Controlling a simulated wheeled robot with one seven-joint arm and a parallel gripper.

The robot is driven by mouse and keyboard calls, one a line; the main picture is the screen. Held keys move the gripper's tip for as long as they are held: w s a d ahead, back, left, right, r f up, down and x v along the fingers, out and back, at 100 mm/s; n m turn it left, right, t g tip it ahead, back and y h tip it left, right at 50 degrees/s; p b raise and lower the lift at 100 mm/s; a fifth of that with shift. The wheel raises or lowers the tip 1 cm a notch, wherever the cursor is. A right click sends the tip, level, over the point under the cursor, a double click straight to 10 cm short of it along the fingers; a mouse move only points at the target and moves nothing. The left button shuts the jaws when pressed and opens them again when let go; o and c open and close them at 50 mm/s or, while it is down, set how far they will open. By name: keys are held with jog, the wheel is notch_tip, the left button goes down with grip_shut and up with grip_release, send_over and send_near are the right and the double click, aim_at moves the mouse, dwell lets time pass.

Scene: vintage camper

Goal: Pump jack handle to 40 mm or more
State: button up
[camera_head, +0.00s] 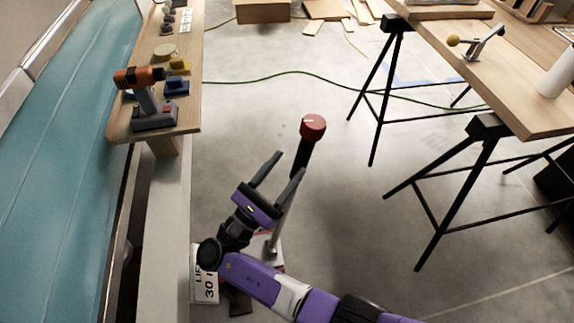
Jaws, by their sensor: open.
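The jack handle has a red knob (313,127) on top of a black grip (303,156). It tilts up to the right, and its grey shaft (274,238) runs down to a partly hidden reddish base near the floor. My gripper (287,164) is open, with its two dark fingers pointing up and right. The right finger overlaps the handle in the picture just below the black grip. I cannot tell whether it touches the handle. A white card (204,287) beside the base reads "LIFT 30"; the rest is hidden by my arm.
A wooden shelf (186,55) on the left holds an orange drill (140,78) and small yellow and blue items. A trestle table (510,75) with black legs stands at right. A green cable (300,73) crosses the floor. The floor right of the handle is clear.

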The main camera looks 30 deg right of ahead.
aim_at(312, 146)
jog(key=s+y+p, duration=0.1)
jog(key=r+g+y+p, duration=0.1)
jog(key=shift+s+a+r+y, duration=0.15)
jog(key=shift+s+a+y, duration=0.05)
jog(key=shift+s+y, duration=0.2)
jog(key=shift+w+d+r+y, duration=0.15)
jog(key=shift+d+y, duration=0.15)
jog(key=shift+y, duration=0.15)
jog(key=shift+w+d+r+y, duration=0.1)
jog(key=shift+d+y, duration=0.2)
jog(key=shift+y, duration=0.15)
jog(key=shift+w+d+f+y, duration=0.15)
jog(key=shift+w+d+y, duration=0.15)
jog(key=shift+w, duration=0.15)
jog(key=x, duration=0.7)
jog(key=shift+d, duration=0.15)
jog(key=shift+c, duration=0.4)
grip_shut()
